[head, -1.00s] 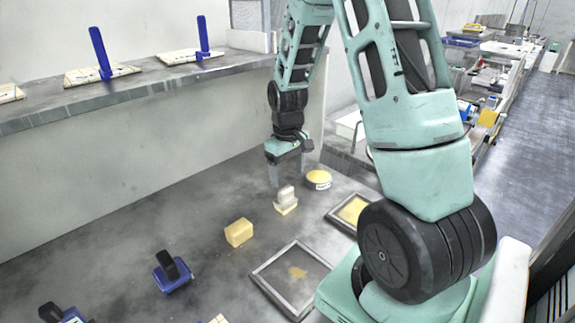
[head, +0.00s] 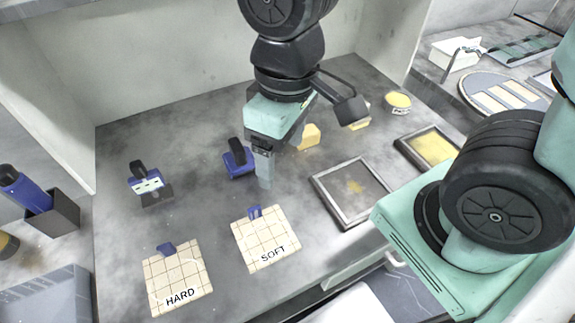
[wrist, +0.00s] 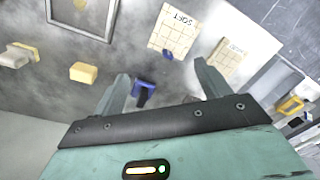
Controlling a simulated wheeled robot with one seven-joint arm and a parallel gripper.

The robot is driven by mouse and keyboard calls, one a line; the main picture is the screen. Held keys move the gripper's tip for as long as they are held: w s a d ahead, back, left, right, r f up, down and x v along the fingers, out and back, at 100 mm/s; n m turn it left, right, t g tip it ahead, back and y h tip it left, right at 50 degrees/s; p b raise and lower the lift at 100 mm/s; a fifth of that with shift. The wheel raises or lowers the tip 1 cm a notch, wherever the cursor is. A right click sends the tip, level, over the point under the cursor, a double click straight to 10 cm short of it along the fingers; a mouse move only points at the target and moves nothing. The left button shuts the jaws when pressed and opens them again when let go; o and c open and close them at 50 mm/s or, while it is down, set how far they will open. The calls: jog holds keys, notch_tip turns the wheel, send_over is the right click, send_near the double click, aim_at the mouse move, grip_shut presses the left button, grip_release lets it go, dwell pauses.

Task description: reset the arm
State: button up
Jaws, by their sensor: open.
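My gripper (head: 264,168) hangs above the grey bench, pointing down, in the middle of the head view. In the wrist view my gripper (wrist: 162,88) has its two fingers spread wide with nothing held between them. A blue tool with a black handle (head: 238,158) stands on the bench just left of my gripper in the head view. In the wrist view the blue tool (wrist: 143,94) shows between the fingers, beyond them. Part of a yellow block (head: 310,136) is hidden behind my gripper.
White tiled pads marked SOFT (head: 264,245) and HARD (head: 178,280) lie at the front. A second blue tool (head: 146,183) stands at the left. A wall (head: 180,60) backs the bench.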

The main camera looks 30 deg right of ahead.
jog(key=shift+n, duration=0.5)
jog(key=s, duration=0.1)
jog(key=s+a, duration=0.1)
jog(key=s, duration=0.2)
jog(key=shift+a, duration=0.25)
jog(key=shift+w, duration=0.1)
dwell(0.4)
